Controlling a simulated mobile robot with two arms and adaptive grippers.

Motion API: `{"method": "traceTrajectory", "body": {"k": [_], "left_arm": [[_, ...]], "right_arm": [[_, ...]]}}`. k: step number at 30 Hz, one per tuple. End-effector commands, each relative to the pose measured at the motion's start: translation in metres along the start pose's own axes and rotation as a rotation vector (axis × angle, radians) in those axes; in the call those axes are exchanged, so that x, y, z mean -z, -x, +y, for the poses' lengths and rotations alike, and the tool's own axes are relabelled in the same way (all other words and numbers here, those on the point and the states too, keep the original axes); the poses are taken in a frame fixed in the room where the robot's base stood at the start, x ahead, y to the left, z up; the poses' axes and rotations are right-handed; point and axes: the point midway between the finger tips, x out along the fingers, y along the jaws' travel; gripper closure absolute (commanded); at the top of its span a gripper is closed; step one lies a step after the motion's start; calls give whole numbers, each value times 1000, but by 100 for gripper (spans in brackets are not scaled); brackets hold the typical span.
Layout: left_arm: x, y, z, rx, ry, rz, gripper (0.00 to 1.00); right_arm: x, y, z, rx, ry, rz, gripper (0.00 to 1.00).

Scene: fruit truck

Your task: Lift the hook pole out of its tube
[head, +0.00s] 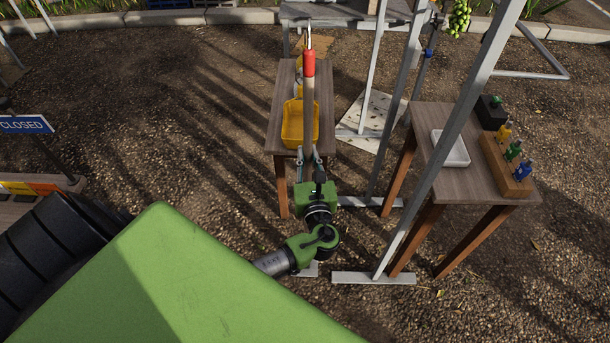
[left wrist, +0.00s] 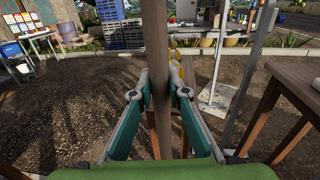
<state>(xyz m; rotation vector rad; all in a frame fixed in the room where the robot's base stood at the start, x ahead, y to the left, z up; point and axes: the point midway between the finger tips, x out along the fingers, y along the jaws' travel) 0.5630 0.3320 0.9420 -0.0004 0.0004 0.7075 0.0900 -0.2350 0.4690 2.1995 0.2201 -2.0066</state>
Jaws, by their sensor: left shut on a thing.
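The hook pole (head: 308,115) has a wooden shaft, a red band and a metal hook at its top end. It stands upright or nearly so in front of a narrow wooden table. My left gripper (head: 312,160) is shut on the shaft below the red band. In the left wrist view the pole (left wrist: 156,45) runs between the two fingers of the gripper (left wrist: 162,92). The pole's lower end and its tube are hidden, so I cannot tell whether the pole is still in the tube. My right gripper is not in view.
A yellow basket (head: 291,124) sits on the narrow table (head: 277,142) behind the pole. Grey metal frame posts (head: 441,150) stand to the right. Open gravel lies left.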

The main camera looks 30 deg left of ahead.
Motion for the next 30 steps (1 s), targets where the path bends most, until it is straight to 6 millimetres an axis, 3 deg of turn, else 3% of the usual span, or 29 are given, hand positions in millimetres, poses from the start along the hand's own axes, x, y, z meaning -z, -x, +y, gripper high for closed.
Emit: {"method": "traceTrajectory", "body": {"k": [15,30], "left_arm": [[-1,30,0,0,0,-1,100],[0,36,2,15,-2,-1,100]], "right_arm": [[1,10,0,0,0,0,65],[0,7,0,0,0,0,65]]}}
